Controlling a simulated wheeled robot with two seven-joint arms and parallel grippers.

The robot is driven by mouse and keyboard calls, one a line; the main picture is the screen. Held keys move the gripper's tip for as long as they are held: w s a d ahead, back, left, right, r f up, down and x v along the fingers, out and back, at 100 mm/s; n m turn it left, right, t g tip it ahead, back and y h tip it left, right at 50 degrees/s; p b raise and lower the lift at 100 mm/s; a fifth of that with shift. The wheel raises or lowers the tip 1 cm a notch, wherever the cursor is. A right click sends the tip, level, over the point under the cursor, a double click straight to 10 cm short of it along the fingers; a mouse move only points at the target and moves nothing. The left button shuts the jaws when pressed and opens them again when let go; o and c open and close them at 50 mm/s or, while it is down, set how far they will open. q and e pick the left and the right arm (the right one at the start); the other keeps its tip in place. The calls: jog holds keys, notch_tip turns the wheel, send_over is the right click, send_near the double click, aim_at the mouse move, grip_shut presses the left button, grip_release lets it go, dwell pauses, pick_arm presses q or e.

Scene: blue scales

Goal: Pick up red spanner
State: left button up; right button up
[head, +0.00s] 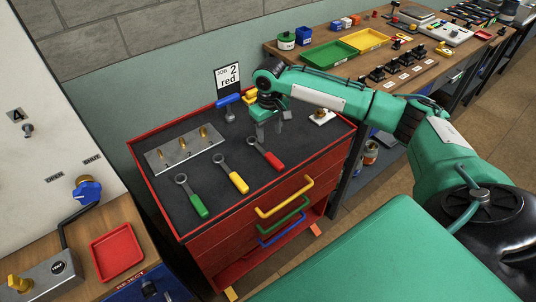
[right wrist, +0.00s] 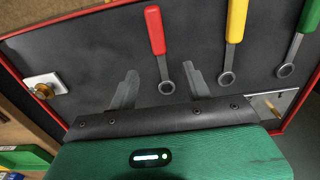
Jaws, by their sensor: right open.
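The red spanner (head: 265,154) lies flat on the dark top of the red tool cabinet (head: 184,237), rightmost of three spanners. In the right wrist view the red spanner (right wrist: 156,38) has its ring end between my fingertips, in picture terms, and its red handle pointing away. My right gripper (head: 269,133) is open and empty above the cabinet top, near the spanner's ring end. In the right wrist view its two grey fingers (right wrist: 160,84) are spread apart. How far they are above the surface is hard to tell. My left gripper is not in view.
A yellow spanner (head: 237,180) and a green spanner (head: 197,205) lie to the left. A metal plate with brass pegs (head: 182,152) is behind them. A sign reading "JOB 2 red" (head: 228,78) stands at the back. A white block with a brass knob (head: 321,116) sits right.

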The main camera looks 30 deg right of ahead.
send_over(270, 155)
notch_tip(270, 155, down, 4)
jog(key=shift+f, duration=0.15)
jog(key=shift+w+f+p, duration=0.1)
jog(key=shift+f+p, duration=0.2)
notch_tip(270, 155, down, 2)
jog(key=shift+f+p, duration=0.2)
jog(key=shift+p, duration=0.55)
notch_tip(270, 155, down, 2)
jog(key=shift+d+f, duration=0.1)
jog(key=shift+f, duration=0.3)
grip_shut()
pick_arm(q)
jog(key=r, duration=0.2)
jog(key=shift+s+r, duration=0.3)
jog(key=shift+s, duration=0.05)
